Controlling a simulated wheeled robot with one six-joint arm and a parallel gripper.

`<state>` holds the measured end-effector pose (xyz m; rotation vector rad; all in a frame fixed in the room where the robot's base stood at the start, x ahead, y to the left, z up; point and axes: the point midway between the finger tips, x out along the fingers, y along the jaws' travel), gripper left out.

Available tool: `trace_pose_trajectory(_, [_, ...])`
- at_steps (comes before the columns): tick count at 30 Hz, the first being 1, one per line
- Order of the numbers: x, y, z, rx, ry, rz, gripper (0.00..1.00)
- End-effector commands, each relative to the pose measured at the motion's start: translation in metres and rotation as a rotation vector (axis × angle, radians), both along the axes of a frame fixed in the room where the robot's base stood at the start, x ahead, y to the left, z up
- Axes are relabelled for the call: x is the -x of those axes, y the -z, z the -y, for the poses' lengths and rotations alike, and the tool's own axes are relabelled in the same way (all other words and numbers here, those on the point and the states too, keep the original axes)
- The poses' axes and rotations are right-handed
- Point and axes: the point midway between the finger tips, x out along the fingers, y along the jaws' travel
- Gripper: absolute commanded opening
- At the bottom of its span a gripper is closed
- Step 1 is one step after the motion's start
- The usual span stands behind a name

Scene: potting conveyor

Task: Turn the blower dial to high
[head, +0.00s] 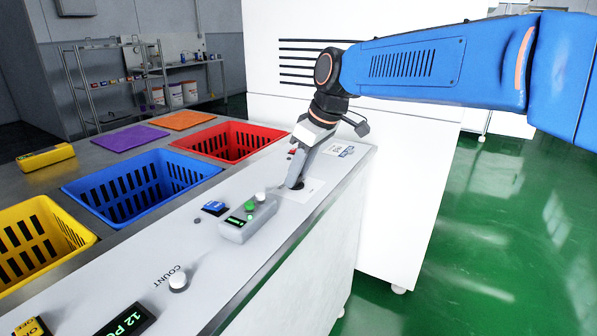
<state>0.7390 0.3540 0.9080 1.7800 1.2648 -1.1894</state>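My gripper (300,178) points down at the far end of the grey counter, its fingertips at a small dark round dial (297,186) on a white plate (310,190). The dial is mostly hidden by the fingers. I cannot read any marking for high or see where the dial points. From this side I cannot tell whether the fingers are closed on the dial or just around it. A small printed label (341,149) lies on the counter behind the gripper.
A grey control box (235,229) with a green button stands nearer on the counter, with a COUNT knob (178,282) in front. Red (271,134), blue (115,217) and yellow (75,250) baskets line the left. A white vented cabinet (400,190) stands behind.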

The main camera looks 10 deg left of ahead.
Motion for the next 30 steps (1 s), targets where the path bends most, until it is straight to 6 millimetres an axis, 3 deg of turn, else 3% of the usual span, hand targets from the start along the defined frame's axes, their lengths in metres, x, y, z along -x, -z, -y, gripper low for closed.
trace_pose_trajectory(14, [0.0017, -0.0006, -0.0005, 0.0, 0.092, 0.001, 0.1])
trace_pose_trajectory(30, [0.0043, -0.0003, -0.0032, 0.001, 0.561, 0.002, 0.1])
